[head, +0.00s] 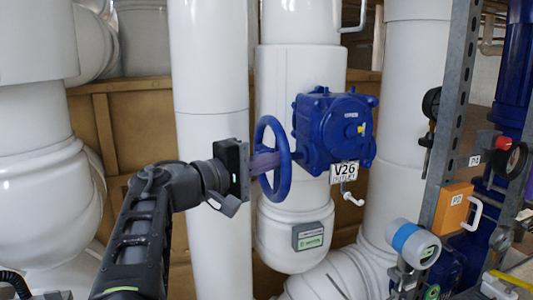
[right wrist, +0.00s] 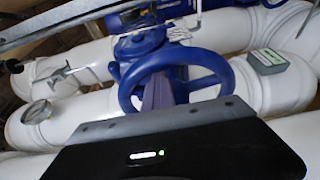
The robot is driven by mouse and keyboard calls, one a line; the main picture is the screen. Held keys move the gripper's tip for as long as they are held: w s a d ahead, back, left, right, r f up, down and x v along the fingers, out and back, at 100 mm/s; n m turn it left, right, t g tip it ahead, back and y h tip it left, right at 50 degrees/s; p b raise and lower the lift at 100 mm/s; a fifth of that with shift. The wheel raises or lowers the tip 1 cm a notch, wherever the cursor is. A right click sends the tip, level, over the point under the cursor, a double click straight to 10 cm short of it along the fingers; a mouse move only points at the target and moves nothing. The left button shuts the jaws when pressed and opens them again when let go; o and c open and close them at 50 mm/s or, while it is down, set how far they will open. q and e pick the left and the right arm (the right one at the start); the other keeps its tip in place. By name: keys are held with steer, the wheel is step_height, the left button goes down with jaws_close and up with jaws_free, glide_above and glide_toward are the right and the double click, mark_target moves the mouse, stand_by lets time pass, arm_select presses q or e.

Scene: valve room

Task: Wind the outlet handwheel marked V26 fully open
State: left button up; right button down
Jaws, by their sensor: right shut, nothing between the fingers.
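The blue V26 handwheel (head: 285,170) stands nearly edge-on in the head view, left of a blue gearbox (head: 325,135). A white label (head: 344,172) below the gearbox reads V26 OUTLET. A small yellow pointer (head: 361,129) sits on its face. My right gripper (head: 266,162) is at the wheel, its purple fingers shut and reaching into the wheel's opening. In the right wrist view the closed fingers (right wrist: 165,93) stand inside the wheel rim (right wrist: 224,76), with nothing between them. I cannot tell whether they touch the rim or a spoke. My left gripper is not seen.
White pipes (head: 208,70) stand behind and left of the wheel. A grey steel post (head: 455,110) rises at right, with an orange box (head: 453,208) and a round blue-and-white gauge (head: 413,243) near it. Space left of the wheel holds my arm.

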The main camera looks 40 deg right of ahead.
steer(key=shift+w+d+r+p, duration=0.1)
steer(key=shift+w+r+p, duration=0.2)
steer(key=shift+r, duration=0.1)
steer(key=shift+w+r+p, duration=0.15)
steer(key=shift+r+p, duration=0.15)
steer(key=shift+r, duration=0.1)
steer(key=shift+w+d+r+p, duration=0.2)
steer(key=shift+w+r+p, duration=0.3)
steer(key=shift+w+p, duration=0.15)
